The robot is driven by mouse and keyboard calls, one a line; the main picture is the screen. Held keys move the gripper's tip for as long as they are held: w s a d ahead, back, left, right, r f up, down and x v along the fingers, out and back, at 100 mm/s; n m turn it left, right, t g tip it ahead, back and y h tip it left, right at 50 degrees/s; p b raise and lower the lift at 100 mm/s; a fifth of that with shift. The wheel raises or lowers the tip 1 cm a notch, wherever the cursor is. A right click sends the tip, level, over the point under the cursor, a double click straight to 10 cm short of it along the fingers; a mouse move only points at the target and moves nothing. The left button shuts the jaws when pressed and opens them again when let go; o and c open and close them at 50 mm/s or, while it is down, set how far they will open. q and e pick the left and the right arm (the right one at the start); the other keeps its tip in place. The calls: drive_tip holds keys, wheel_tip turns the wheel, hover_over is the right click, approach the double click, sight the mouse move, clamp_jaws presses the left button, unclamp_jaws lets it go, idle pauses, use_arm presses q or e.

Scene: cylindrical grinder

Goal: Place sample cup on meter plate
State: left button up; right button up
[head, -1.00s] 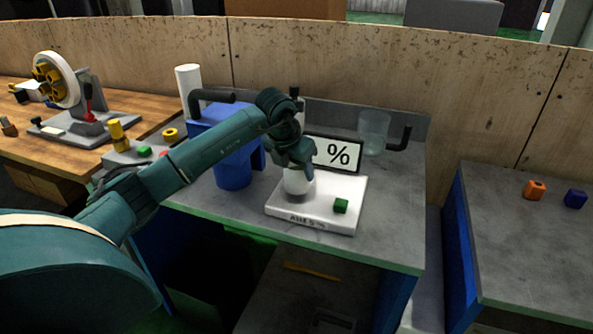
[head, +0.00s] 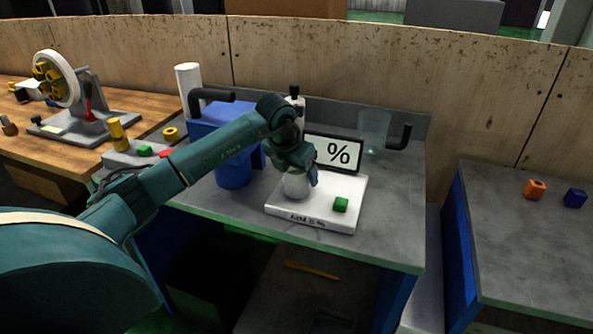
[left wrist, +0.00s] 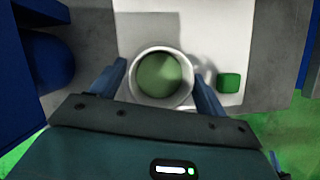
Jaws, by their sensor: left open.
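The white sample cup (head: 297,186) stands upright on the white meter plate (head: 316,213), left of the plate's green button (head: 341,205). In the left wrist view the cup (left wrist: 161,102) shows from above as a round rim with green contents. My left gripper (head: 303,178) is around the cup from above. In the left wrist view its two blue fingers (left wrist: 160,85) stand open on either side of the cup, with a narrow gap visible. The meter's display (head: 336,153) with a % sign stands behind the plate. My right gripper is not in view.
A blue machine (head: 225,145) with a blue vessel stands left of the meter. A clear glass (head: 374,131) stands behind at the right. A grey bench (head: 525,240) with an orange and a blue block is further right. The counter right of the plate is clear.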

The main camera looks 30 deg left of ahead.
use_arm(q)
drive_tip(key=v, duration=1.2)
drive_tip(key=s+d+f+m+g+h, duration=0.15)
drive_tip(key=d+f+h, duration=0.25)
drive_tip(key=d, duration=0.5)
drive_tip(key=s+d+f+m+h, duration=0.1)
drive_tip(key=s+d+f+h, duration=0.1)
drive_tip(key=d+f+h, duration=0.45)
drive_tip(key=s+d+r+n+t+h, duration=0.1)
drive_tip(key=s+d+r+n+h, duration=0.2)
drive_tip(key=d, duration=0.4)
drive_tip(key=s+d+r+n+t+h, duration=0.1)
drive_tip(key=s+d+n+h, duration=0.1)
drive_tip(key=s+d+h, duration=0.4)
drive_tip(key=a+f+n+t+y, duration=0.3)
drive_tip(key=f+n+t+y, duration=0.3)
drive_tip(key=n, duration=0.6)
drive_tip(key=a+f+n+t+y, duration=0.2)
drive_tip(key=f+n+t+y, duration=0.45)
drive_tip(key=n, duration=0.65)
drive_tip(key=s+a+f+n+g+y+p, duration=0.2)
drive_tip(key=s+f+n+g+y+p, duration=0.1)
drive_tip(key=s+f+n+g, duration=0.3)
drive_tip(key=shift+s+a+f+g+y+p, duration=0.15)
drive_tip(key=shift+s+f+g+y+p, duration=0.2)
drive_tip(key=shift+s+f, duration=1.35)
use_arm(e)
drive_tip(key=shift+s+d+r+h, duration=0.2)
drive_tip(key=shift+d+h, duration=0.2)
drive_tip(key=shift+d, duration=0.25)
